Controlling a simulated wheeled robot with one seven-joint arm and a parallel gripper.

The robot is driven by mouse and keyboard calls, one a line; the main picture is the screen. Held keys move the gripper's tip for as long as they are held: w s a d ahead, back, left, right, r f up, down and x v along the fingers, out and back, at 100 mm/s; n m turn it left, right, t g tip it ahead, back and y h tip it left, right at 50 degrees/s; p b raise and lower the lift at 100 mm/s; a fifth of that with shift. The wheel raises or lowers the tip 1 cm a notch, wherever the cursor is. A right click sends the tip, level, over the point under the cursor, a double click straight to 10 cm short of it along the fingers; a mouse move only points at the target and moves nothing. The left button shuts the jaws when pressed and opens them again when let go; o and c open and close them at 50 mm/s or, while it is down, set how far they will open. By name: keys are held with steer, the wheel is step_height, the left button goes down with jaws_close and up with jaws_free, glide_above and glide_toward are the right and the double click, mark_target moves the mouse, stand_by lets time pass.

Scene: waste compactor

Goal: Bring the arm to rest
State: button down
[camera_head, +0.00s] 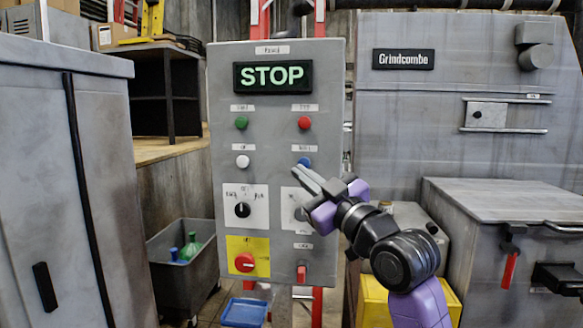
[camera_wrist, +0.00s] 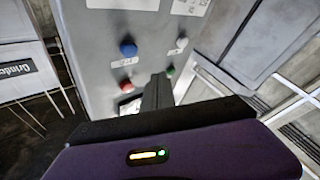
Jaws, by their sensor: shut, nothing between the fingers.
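My gripper (camera_head: 301,177) is shut and empty. In the head view it is in front of the lower right part of a grey control panel (camera_head: 225,125), with its fingertips near the blue button (camera_head: 305,162). I cannot tell whether they touch the panel. In the wrist view my gripper (camera_wrist: 158,82) points at the panel, with the blue button (camera_wrist: 128,48) and red button (camera_wrist: 127,86) to its left and the green button (camera_wrist: 170,71) by its tips. My arm partly hides the right-hand knob (camera_head: 301,214).
A lit STOP display (camera_head: 273,77) tops the panel. A grey cabinet (camera_head: 35,180) stands at left, and a dark bin (camera_head: 185,268) with bottles is beside it. The Grindcombo machine (camera_head: 420,110) and a grey box with a red handle (camera_head: 510,268) stand at right.

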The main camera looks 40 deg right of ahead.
steer(key=s+d+r+m+t+h, duration=0.1)
steer(key=s+r+m+t+h, duration=0.1)
steer(key=s+m+h, duration=0.15)
steer(key=s+a+f+m+g, duration=0.15)
steer(key=s+a+f, duration=0.25)
steer(key=f, duration=0.4)
steer(key=s+a+f+m+g+h, duration=0.1)
steer(key=s+a+f+m, duration=0.25)
steer(key=f, duration=0.55)
steer(key=s+a+f+m+g, duration=0.1)
steer(key=s+a+f, duration=0.4)
steer(key=f, duration=0.3)
steer(key=s+a+f+n+g+y, duration=0.2)
steer(key=s+a+f+y, duration=0.2)
steer(key=s, duration=0.7)
steer(key=s+a+f+n+g+y, duration=0.3)
steer(key=s+a+f, duration=0.5)
steer(key=s+f, duration=0.3)
steer(key=shift+a+f+n+y, duration=0.2)
steer(key=shift+f+n+y, duration=0.15)
steer(key=shift+y, duration=0.1)
